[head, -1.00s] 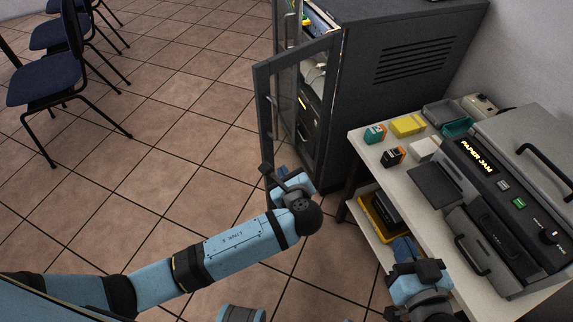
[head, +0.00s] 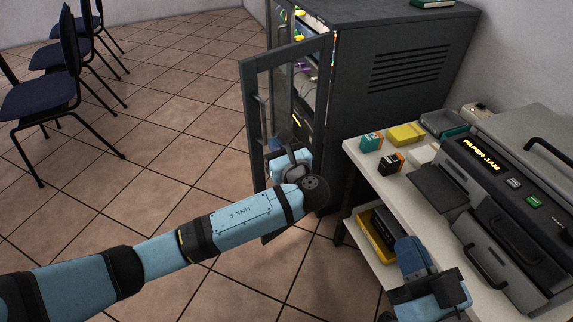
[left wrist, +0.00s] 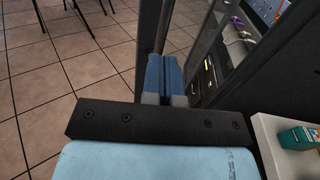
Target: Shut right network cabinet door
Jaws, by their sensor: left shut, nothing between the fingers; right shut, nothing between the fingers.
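The dark grey network cabinet (head: 405,65) stands at the back, lights and cables showing inside. Its right door (head: 251,112), a dark frame with a glass pane and a bar handle, stands open, swung out toward the left. My left gripper (head: 275,150) is shut and empty in front of the door's lower half; contact cannot be told. My right gripper (head: 418,255) is shut and empty beside the table's front edge. The other door is mostly hidden behind this one.
A white table (head: 358,158) right of the cabinet holds a printer (head: 505,200), small boxes and trays. Its lower shelf (head: 352,232) carries a yellow tray. Blue chairs (head: 45,100) stand far left. Tiled floor left of the door is free.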

